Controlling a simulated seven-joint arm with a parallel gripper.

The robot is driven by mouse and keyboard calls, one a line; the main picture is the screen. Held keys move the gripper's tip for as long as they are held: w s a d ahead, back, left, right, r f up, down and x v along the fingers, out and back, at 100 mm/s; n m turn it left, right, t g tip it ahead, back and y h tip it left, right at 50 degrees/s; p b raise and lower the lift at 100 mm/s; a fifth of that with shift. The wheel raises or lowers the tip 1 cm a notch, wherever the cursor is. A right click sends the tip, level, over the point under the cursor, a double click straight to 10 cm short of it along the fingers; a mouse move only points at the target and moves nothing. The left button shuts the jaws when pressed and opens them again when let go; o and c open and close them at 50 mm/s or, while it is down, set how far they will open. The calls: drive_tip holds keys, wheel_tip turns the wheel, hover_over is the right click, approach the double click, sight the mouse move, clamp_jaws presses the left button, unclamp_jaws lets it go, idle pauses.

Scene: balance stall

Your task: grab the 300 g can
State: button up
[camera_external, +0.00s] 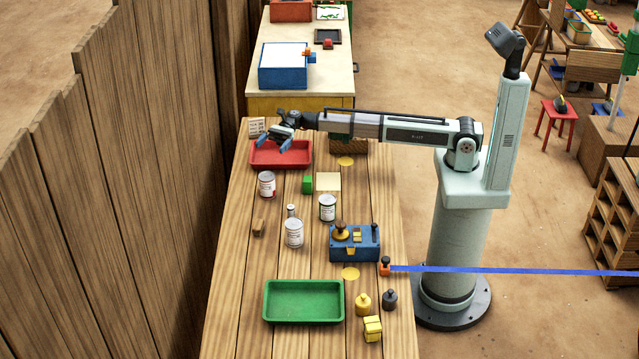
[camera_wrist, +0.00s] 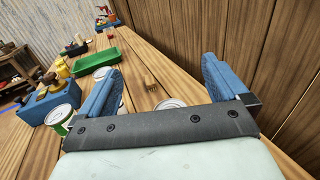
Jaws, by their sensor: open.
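Three pale cans stand upright on the plank table; I cannot read a weight on any. One with a reddish label (camera_external: 267,184) is nearest the red tray. One with a green band (camera_external: 327,207) stands right of middle, and one (camera_external: 293,232) stands nearer the green tray. My gripper (camera_external: 281,143) is open and empty above the red tray. In the wrist view my gripper (camera_wrist: 163,88) has its blue fingers wide apart. A can top (camera_wrist: 171,103) shows just past the gripper body, its lower part hidden. The green-banded can (camera_wrist: 60,116) is outside the left finger.
The red tray (camera_external: 281,164) lies below my gripper; the green tray (camera_external: 304,319) lies at the near end. A blue box (camera_external: 355,254) with knobs stands at right. A small wooden piece (camera_external: 259,228) lies left of the cans. A plank wall (camera_external: 150,130) runs along the left.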

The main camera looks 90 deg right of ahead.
wheel_tip(320, 180, up, 6)
drive_tip(key=n+g+h, duration=0.7)
drive_tip(key=n+h, duration=0.6)
drive_tip(key=h, duration=0.3)
hover_over(328, 199)
wheel_tip(328, 199, down, 5)
drive_tip(key=shift+f, duration=7.2)
drive_tip(key=c, duration=1.4)
drive_tip(key=shift+r, duration=0.15)
